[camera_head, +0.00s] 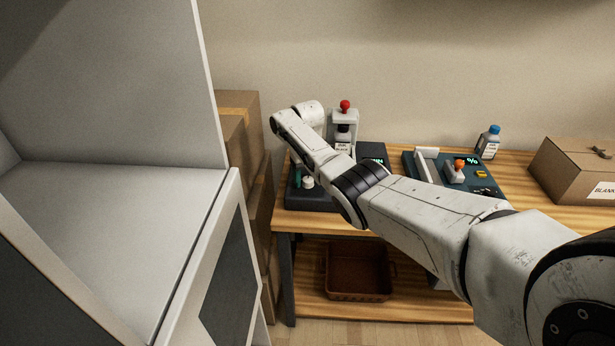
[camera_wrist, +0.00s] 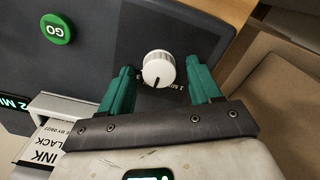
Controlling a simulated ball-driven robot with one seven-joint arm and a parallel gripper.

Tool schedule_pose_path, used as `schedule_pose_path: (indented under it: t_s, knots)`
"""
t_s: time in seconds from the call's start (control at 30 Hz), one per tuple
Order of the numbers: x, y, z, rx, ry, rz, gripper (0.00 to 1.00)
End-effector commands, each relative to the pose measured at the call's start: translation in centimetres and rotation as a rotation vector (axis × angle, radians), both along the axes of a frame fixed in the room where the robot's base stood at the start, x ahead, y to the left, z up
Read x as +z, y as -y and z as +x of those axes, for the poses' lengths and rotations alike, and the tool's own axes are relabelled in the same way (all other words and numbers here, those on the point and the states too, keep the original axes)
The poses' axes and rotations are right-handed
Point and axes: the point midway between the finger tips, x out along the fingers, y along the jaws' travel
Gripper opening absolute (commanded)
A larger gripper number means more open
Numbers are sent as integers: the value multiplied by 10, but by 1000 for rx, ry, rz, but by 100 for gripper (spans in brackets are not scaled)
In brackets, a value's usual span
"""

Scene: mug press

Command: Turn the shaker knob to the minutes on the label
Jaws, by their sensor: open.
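The white shaker knob (camera_wrist: 158,66) sits on the dark shaker panel. It also shows in the head view (camera_head: 308,183). Its black pointer line points down in the wrist view, between a "1 MIN" mark at right and a partly hidden "3" at left. My gripper (camera_wrist: 160,75) is open, its green fingers on either side of the knob; I cannot tell whether they touch it. The shaker (camera_head: 319,204) holds a bottle (camera_head: 342,149) with a white label. A label (camera_wrist: 48,147) reading "INK BLACK" shows partly in the wrist view; no minutes are readable on it.
A green GO button (camera_wrist: 57,29) is on the panel, and a cut-off display (camera_wrist: 12,103) shows "2 MI". A blue-capped bottle (camera_head: 489,143), a press (camera_head: 457,172) and a cardboard box (camera_head: 577,172) stand right on the bench. Boxes (camera_head: 238,130) stand left of the bench.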

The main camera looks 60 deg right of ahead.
Motion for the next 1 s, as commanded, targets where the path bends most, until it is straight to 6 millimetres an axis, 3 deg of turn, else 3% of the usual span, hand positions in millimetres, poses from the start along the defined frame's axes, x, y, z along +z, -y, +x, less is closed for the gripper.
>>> schedule_pose_path:
  t_s: [0.17,0.7,1.0]
  knots:
    - [7,0,0,0,1,-1,63]
    - [96,0,1,1,1,-1,63]
    - [108,0,0,0,0,0,63]
